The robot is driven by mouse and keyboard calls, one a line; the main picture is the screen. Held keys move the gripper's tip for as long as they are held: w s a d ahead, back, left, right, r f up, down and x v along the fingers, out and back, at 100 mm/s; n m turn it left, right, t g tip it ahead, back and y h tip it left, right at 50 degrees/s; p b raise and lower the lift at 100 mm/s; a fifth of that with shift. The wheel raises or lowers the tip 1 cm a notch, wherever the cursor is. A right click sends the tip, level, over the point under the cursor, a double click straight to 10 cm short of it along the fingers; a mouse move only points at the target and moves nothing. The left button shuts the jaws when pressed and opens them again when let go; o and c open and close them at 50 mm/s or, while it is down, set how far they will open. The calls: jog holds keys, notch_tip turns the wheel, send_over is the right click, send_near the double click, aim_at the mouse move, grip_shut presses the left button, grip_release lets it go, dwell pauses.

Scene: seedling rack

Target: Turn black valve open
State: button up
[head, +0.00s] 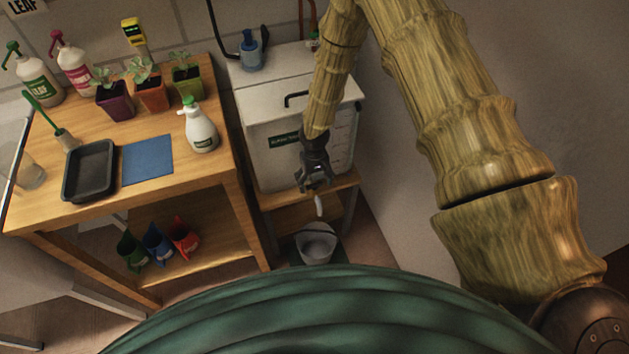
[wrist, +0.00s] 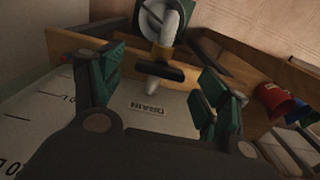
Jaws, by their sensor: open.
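In the wrist view the black valve (wrist: 160,71) is a short dark bar lying across a white tap pipe with a yellow-brown collar. A label reading DRAIN (wrist: 146,107) shows upside down on the white tank beside it. My gripper (head: 314,187) is in front of the tank in the head view, over the white spout (head: 319,206). Its fingers are open, one on each side of the valve bar in the wrist view, with visible gaps and no grip on it. In the head view my gripper hides the valve.
The white tank (head: 263,163) stands on a low wooden stand, with a grey bucket (head: 317,243) below the spout. A wooden bench (head: 105,207) at left holds potted seedlings, bottles and a black tray (head: 90,171). Coloured cups (head: 185,236) are on its lower shelf.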

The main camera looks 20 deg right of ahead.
jog(key=shift+f, duration=0.45)
jog(key=shift+c, duration=0.4)
jog(key=c, duration=0.9)
